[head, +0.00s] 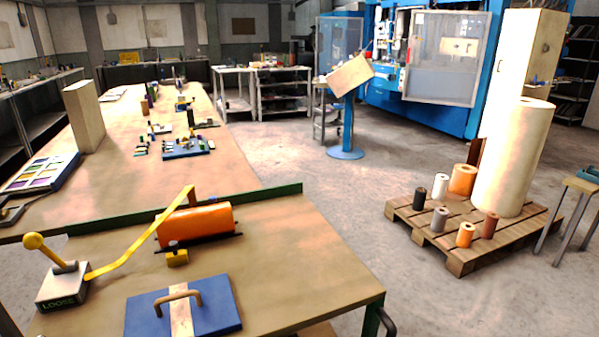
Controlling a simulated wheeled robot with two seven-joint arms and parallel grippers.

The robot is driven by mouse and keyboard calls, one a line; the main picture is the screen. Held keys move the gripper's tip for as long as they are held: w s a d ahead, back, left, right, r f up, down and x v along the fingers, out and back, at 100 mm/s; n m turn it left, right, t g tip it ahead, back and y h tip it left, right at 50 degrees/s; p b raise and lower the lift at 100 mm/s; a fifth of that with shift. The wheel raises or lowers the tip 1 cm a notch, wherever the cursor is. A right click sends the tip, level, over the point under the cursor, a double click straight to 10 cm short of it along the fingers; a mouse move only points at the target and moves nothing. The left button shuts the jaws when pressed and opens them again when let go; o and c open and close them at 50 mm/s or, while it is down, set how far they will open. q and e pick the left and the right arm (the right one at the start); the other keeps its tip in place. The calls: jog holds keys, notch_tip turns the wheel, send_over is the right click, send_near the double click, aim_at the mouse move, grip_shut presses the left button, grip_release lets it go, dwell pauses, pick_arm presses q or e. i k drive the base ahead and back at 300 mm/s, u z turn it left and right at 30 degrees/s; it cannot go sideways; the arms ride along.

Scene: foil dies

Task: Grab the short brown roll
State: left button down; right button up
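A short brown roll (490,225) stands upright on the wooden pallet (456,262) at the right, near its front edge. A small orange roll (465,236) stands just left of it, and the big cream roll (513,165) rises behind it. A taller dark brown piece (475,152) shows farther back, partly hidden behind a wider orange roll (462,180); I cannot tell whether it is a roll. Neither of my grippers is in view.
Black (420,198), white (440,186) and grey (439,219) rolls share the pallet. A bench (310,240) with an orange roll (195,224) and blue plate (215,318) fills the front left. A stool (578,190) stands right of the pallet. Floor between bench and pallet is clear.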

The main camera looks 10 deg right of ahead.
aim_at(492, 220)
jog(key=z, duration=1.45)
